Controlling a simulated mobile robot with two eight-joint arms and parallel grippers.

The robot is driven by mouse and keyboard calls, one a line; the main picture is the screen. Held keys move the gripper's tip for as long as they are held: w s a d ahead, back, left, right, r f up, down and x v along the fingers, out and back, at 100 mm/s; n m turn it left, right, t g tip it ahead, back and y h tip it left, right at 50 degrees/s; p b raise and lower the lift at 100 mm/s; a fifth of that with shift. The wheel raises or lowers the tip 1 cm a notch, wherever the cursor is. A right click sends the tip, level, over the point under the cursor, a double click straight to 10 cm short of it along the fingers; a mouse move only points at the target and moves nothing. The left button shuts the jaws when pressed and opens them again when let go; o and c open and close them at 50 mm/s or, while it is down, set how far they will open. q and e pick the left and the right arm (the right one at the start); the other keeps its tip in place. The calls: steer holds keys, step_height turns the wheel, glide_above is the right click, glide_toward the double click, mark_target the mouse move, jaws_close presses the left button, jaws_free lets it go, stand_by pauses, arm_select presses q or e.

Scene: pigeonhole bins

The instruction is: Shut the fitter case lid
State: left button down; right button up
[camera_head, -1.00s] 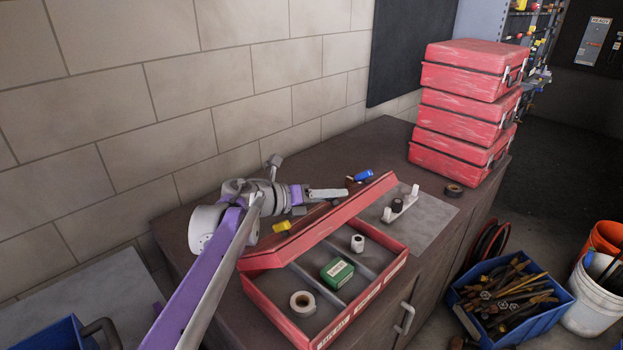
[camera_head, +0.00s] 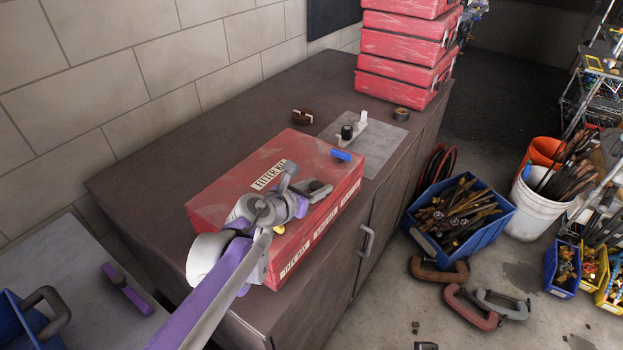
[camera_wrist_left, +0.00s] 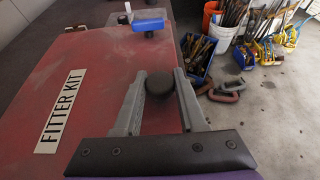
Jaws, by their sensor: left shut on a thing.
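The red fitter case (camera_head: 312,235) stands on the dark cabinet top. Its lid (camera_head: 235,182) lies flat over the tray, with the FITTER KIT label facing up, and hides the contents. I see no clear gap between lid and tray. A blue piece (camera_head: 341,155) and a yellow piece (camera_head: 278,229) sit along the lid's front edge. My left gripper (camera_head: 306,180) is over the front part of the lid. In the left wrist view its fingers are on either side of a dark round knob (camera_wrist_left: 159,85) at the lid's edge. My right gripper is not in view.
A stack of red cases (camera_head: 405,50) stands at the cabinet's far end. On the floor are a blue crate of tools (camera_head: 460,215), clamps and buckets.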

arm_select(q)
steer(key=shift+d+f, duration=0.1)
steer(key=shift+f, duration=0.2)
steer(key=shift+r, duration=0.1)
steer(key=shift+c, duration=2.4)
jaws_free()
steer(key=p+v, duration=0.1)
steer(key=v, duration=0.9)
steer(key=shift+s+r, duration=0.2)
steer(key=shift+s, duration=0.15)
